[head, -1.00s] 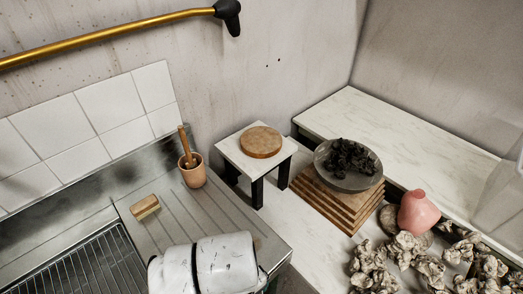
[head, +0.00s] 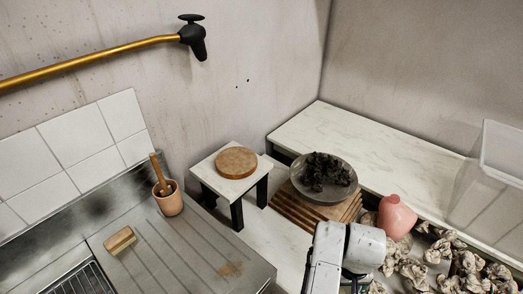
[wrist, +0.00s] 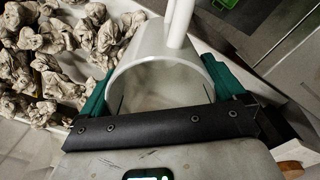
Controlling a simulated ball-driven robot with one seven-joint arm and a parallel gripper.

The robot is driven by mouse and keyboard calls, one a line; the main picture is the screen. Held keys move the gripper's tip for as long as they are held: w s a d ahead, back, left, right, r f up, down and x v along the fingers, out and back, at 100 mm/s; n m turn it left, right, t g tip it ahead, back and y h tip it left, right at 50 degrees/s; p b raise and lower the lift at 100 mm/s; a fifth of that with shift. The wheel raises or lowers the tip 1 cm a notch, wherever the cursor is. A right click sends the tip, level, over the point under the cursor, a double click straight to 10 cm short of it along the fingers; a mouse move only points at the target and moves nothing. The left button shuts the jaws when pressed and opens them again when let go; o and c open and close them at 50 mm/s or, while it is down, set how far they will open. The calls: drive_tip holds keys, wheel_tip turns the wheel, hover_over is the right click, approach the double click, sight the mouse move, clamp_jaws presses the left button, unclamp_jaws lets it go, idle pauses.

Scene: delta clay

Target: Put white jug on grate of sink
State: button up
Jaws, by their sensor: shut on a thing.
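The white jug (wrist: 150,48) fills the upper middle of the wrist view, its open mouth facing the camera. My gripper (wrist: 160,88) is shut on it, with a green finger on each side of its wall. A white, handle-like part rises at the jug's top. In the head view neither the jug nor my gripper shows; only my white arm is seen at bottom centre-right. The sink (head: 64,258) is at the lower left of the head view. A corner of its dark wire grate (head: 82,280) shows at the bottom edge, and the rest is out of frame.
On the drainboard (head: 185,250) are a wooden block (head: 120,240) and a cup with a pestle (head: 168,199). A small stand (head: 205,170), a dark bowl (head: 300,182) on wooden slats, a pink vase (head: 397,215) and pale clustered lumps (head: 415,272) stand to the right.

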drive_tip(key=f+b, duration=0.3)
drive_tip(key=f, duration=0.1)
drive_tip(key=s+f+b, duration=0.1)
drive_tip(key=f+b, duration=0.1)
drive_tip(key=shift+a+b, duration=0.3)
drive_tip(key=shift+d, duration=0.1)
drive_tip(key=shift+r, duration=0.1)
idle(0.8)
drive_tip(key=shift+w+d+r, duration=0.3)
drive_tip(key=shift+w, duration=0.15)
drive_tip(key=shift+w+d+r, duration=0.25)
drive_tip(key=shift+w+r, duration=0.05)
drive_tip(key=shift+w, duration=0.15)
drive_tip(key=shift+s+a+f, duration=0.7)
drive_tip(key=shift+s+a, duration=0.05)
drive_tip(key=shift+s, duration=0.2)
